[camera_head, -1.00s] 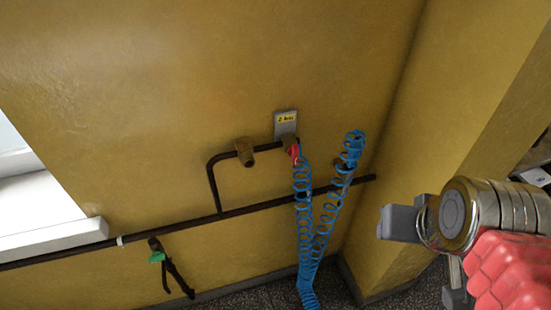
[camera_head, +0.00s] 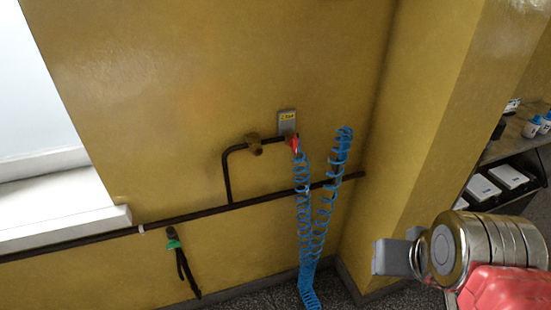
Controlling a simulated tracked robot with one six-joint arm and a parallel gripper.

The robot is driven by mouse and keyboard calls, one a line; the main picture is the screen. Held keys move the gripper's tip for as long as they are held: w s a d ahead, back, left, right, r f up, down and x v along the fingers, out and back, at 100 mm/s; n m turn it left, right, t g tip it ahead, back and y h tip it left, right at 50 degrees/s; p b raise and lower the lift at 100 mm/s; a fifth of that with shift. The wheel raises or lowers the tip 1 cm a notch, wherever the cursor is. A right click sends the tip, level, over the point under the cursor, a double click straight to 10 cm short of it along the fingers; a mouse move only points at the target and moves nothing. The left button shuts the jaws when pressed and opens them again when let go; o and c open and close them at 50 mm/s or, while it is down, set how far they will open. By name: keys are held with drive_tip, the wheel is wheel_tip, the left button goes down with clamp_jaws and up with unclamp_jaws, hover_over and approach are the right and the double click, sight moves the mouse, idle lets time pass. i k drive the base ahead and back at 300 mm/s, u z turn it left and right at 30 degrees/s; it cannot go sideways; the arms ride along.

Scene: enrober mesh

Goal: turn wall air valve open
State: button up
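The wall air valve has a small red handle (camera_head: 295,144) on a brass body, at the right end of a short dark pipe branch on the yellow wall. A grey plate with a yellow label (camera_head: 287,121) is just above it. A blue coiled hose (camera_head: 303,200) hangs below the valve and loops up to the right. My gripper (camera_head: 392,256) is at the lower right, well apart from the valve and nearer to me. Only a grey part of it shows in front of the metal wrist, so its opening cannot be judged.
A dark pipe (camera_head: 200,214) runs along the wall. A green-banded tool (camera_head: 175,246) hangs from it at left. A window sill (camera_head: 70,225) is at far left. A yellow wall corner juts out at right, with a shelf of white items (camera_head: 508,175) beyond.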

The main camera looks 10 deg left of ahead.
sight(294, 143)
drive_tip(key=u, duration=0.45)
drive_tip(key=k, duration=0.15)
drive_tip(key=u, duration=1.4)
drive_tip(key=i, duration=1.1)
drive_tip(key=u, duration=0.1)
